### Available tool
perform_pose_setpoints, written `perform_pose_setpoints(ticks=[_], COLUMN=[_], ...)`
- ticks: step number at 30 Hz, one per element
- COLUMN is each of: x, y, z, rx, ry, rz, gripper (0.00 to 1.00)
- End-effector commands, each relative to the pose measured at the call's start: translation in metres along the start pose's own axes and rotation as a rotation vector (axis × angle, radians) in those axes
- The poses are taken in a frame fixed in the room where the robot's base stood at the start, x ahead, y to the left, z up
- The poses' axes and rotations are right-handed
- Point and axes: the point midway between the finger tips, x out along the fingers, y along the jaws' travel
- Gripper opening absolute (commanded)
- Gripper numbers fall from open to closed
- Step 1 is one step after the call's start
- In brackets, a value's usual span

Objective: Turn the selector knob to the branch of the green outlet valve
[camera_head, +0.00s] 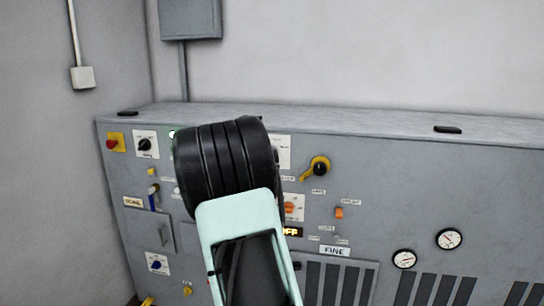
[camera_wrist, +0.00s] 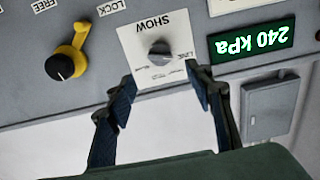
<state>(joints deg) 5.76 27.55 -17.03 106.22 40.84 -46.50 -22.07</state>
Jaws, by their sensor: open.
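In the wrist view, which shows the panel upside down, a grey knob (camera_wrist: 160,52) sits on a white plate labelled SHOW (camera_wrist: 172,72). My gripper (camera_wrist: 163,95) is open, its dark fingers apart below the knob in the picture, with nothing between them. In the head view my arm hides the gripper and part of the panel. Other knobs there are a black one (camera_head: 145,144), a blue one (camera_head: 157,264) and an orange one (camera_head: 290,208). I cannot tell which knob is the selector. No green outlet valve is clearly visible.
A yellow lever with a black hub (camera_head: 320,167) stands out from the panel, and shows near LOCK and FREE in the wrist view (camera_wrist: 66,62). A red button (camera_head: 112,143) and gauges (camera_head: 449,239) are on the panel.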

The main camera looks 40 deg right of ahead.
Motion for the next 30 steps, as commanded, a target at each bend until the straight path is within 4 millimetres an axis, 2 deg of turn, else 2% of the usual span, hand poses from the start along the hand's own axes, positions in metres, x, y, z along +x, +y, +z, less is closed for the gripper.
perform_pose_setpoints(ticks=[15,21,30], x=[0.080,0.096,0.100], y=[0.000,0.000,0.000], z=[0.000,0.000,0.000], rx=[0.002,0.003,0.003], ry=[-0.001,-0.001,-0.001], rz=[0.000,0.000,-0.001], gripper=[0.48,0.48,0.48])
